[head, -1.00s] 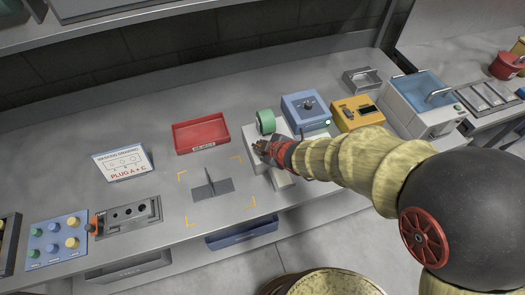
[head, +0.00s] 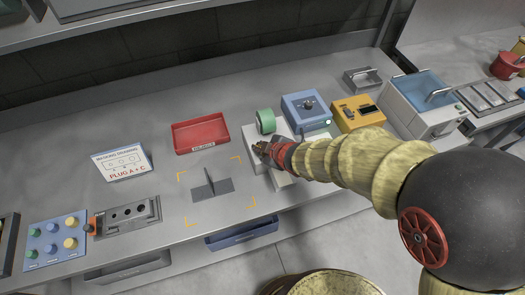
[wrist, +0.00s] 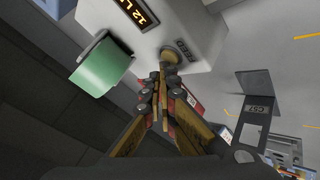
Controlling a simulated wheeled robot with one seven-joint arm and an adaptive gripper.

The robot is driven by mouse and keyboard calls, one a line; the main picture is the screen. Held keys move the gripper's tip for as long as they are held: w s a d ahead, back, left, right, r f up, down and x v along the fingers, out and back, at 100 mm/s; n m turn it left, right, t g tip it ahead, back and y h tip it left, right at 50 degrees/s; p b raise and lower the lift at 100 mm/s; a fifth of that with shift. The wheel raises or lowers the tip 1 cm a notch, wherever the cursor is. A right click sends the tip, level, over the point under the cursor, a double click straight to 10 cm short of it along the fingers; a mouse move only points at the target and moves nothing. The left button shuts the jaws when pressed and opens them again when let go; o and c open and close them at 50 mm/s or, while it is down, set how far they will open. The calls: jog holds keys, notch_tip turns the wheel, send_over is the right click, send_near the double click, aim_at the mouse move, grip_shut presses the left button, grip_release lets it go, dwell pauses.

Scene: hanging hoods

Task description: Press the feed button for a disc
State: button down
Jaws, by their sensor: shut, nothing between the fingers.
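The white dispenser (head: 250,136) stands on the bench with a green cylinder (head: 265,121) on its top. In the wrist view, its white face (wrist: 195,20) carries a lit display (wrist: 134,14), a small dark label (wrist: 184,49) and a round tan button (wrist: 169,57). My gripper (wrist: 163,75) is shut and empty, with its tips at the button. They look very close to it or touching; I cannot tell if the button is pushed in. In the head view my gripper (head: 260,148) is over the dispenser and hides part of it. No disc can be made out.
A red tray (head: 200,135) stands left of the dispenser. A grey plate with an upright fin (head: 212,186) lies within orange corner marks. A blue box (head: 306,109) and a yellow box (head: 357,114) stand to the right, close to my arm.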

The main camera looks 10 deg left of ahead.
jog(key=shift+f+b, duration=0.35)
jog(key=shift+f, duration=0.1)
dwell(0.3)
jog(key=shift+r, duration=0.15)
jog(key=shift+r+p, duration=0.7)
jog(key=shift+p, duration=0.1)
notch_tip(320, 180, up, 5)
jog(key=p, duration=0.4)
jog(key=shift+p, duration=0.4)
dwell(0.6)
